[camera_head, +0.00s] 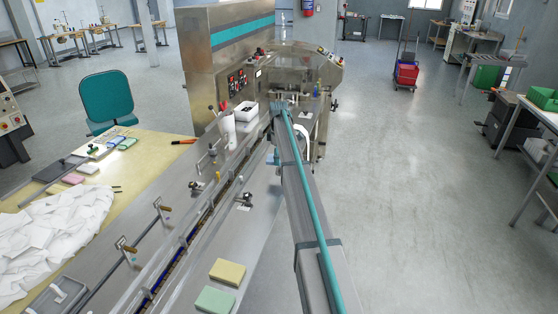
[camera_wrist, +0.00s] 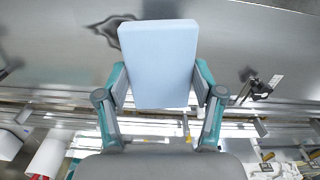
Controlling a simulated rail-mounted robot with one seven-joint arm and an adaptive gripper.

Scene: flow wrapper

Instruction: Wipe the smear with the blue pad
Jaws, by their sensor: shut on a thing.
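The light blue pad (camera_wrist: 158,62) is in the middle of the wrist view, between the two teal-and-grey fingers of my gripper (camera_wrist: 160,84). The fingers are shut on its sides. The smear (camera_wrist: 112,27) is a dark-edged, irregular patch on the grey metal surface, at the pad's upper left in the wrist view. The pad may cover part of it. I cannot tell whether the pad touches the surface. In the head view my arm hides most of the gripper area, and I cannot make out the smear there.
A yellow pad (camera_head: 228,272) and a green pad (camera_head: 215,299) lie on the steel deck (camera_head: 200,255). A black clamp knob (camera_wrist: 262,86) stands right of my gripper. A white cylinder (camera_head: 228,130) and a white box (camera_head: 246,111) stand near the machine. Rails run along the deck.

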